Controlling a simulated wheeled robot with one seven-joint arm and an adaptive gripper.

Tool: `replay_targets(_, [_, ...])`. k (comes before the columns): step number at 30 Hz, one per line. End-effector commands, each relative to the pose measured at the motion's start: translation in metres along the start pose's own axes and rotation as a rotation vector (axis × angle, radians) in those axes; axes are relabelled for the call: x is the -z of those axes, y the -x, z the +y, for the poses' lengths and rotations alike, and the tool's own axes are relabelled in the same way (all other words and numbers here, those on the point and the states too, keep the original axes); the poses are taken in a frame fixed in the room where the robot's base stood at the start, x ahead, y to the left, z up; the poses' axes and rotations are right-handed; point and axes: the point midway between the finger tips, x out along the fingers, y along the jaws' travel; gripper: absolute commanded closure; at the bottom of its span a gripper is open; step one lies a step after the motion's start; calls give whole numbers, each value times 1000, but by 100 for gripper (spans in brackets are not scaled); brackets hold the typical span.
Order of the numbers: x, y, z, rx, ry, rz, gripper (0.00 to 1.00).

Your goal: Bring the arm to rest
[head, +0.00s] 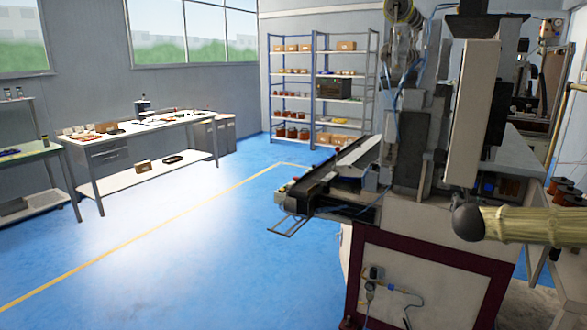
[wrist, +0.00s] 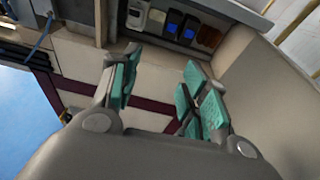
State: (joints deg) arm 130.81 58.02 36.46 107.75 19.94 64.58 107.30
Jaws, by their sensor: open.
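My gripper (wrist: 158,98) shows in the wrist view with its teal-padded fingers spread apart and nothing between them. Beyond the fingers is the pale side of the coil winder with a dark red frame band. In the head view a part of my arm, tan with a dark rounded end, reaches in from the right edge in front of the coil winder (head: 395,235). The gripper's fingers cannot be made out in the head view.
The coil winder fills the right half of the head view, close to my arm. A workbench (head: 150,172) stands at left and a blue shelf rack (head: 342,99) with boxes at the back. Blue floor (head: 190,250) with a yellow line lies open at left and centre.

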Motion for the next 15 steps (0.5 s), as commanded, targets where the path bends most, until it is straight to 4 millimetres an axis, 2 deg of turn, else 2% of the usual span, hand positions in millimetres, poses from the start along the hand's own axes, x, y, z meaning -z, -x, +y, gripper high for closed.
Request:
replay_targets(1, [8, 3, 7, -13, 33, 5, 55])
replay_targets(10, [51, 15, 26, -67, 233, 34, 55])
replay_targets(15, [90, 28, 56, -132, 400, 55, 55])
